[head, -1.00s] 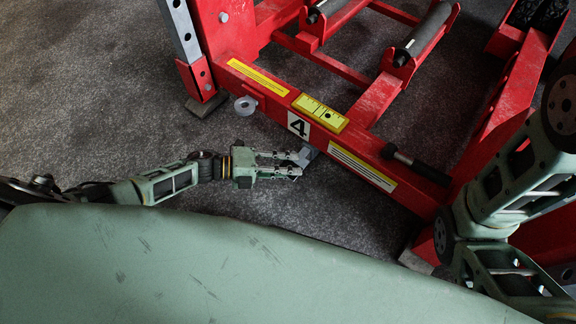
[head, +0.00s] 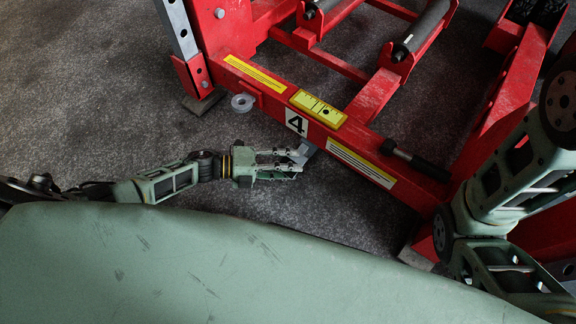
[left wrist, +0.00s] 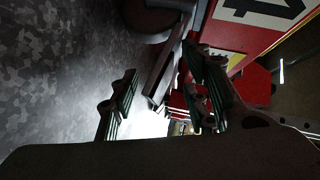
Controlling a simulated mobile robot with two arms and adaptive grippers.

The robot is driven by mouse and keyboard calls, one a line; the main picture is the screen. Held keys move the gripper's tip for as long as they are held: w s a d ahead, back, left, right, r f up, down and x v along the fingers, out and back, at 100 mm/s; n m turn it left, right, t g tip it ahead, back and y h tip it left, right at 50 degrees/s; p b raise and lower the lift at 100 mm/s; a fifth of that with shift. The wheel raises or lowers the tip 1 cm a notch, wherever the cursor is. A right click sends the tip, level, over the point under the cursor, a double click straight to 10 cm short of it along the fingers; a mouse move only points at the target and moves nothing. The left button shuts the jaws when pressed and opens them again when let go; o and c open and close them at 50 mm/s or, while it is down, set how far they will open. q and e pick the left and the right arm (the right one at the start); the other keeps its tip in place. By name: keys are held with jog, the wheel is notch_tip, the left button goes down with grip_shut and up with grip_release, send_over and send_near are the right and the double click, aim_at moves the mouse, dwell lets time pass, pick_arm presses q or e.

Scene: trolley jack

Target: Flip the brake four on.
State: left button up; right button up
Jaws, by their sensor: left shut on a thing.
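The red jack's front beam carries a white label with a black 4 (head: 296,123). Just below it a small grey lever, brake four (head: 307,148), sticks out from the beam. My left gripper (head: 294,162) is shut on this lever, and its fingertips cover part of it. In the left wrist view the grey lever (left wrist: 166,72) runs between the two fingers (left wrist: 165,105), and the label (left wrist: 262,10) is partly seen at the top right. My right arm comes in at the right edge of the head view; its gripper is out of sight.
A yellow level (head: 318,108) lies on the beam. A round grey eye (head: 242,102) sticks out to its left and a black handle (head: 413,160) to its right. Rollers (head: 425,28) stand behind. The grey floor (head: 110,110) at the left is clear.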

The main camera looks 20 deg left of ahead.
pick_arm(q)
jog(key=shift+s+a+f, duration=0.1)
jog(key=shift+s+f, duration=0.1)
jog(key=shift+f, duration=0.3)
jog(key=v, duration=1.1)
jog(key=shift+r, duration=0.35)
jog(key=shift+s+a+r, duration=0.1)
jog(key=shift+a+r, duration=0.15)
jog(key=shift+a, duration=0.1)
